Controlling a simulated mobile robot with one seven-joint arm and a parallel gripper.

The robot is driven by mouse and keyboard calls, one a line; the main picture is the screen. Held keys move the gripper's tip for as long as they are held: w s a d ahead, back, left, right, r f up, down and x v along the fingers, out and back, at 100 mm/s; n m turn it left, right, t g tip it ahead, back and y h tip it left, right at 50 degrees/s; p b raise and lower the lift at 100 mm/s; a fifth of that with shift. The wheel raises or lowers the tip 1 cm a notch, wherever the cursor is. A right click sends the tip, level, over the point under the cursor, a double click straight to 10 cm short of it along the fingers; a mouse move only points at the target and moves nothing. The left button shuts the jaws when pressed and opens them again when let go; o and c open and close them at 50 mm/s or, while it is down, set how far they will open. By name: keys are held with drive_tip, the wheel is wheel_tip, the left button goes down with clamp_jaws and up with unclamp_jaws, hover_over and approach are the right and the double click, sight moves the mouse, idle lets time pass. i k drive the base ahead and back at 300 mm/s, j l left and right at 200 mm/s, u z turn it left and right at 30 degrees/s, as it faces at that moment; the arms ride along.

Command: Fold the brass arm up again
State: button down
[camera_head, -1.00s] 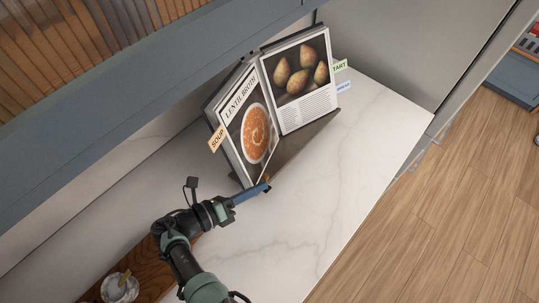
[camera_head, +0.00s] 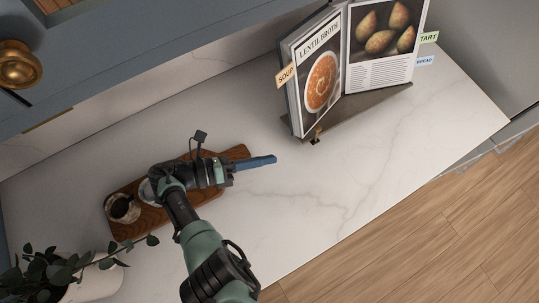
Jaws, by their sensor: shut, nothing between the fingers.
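An open cookbook stands on a dark stand (camera_head: 365,112) on the marble counter. A small brass arm (camera_head: 317,131) shows at the stand's front edge, below the left page's lower corner. It is too small to tell its exact angle. My gripper (camera_head: 271,159), with blue fingers, is shut and empty. It is above the counter, to the left of the brass arm and apart from it.
A wooden board (camera_head: 236,153) lies under my wrist, with a cup (camera_head: 122,208) at its left end. A potted plant (camera_head: 95,279) stands at the lower left. The counter (camera_head: 330,205) is clear in front of the stand.

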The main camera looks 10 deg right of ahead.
sight(318, 129)
drive_tip(key=k+l, duration=0.25)
drive_tip(key=k, duration=0.2)
drive_tip(key=k+l, duration=0.25)
drive_tip(key=k, duration=0.25)
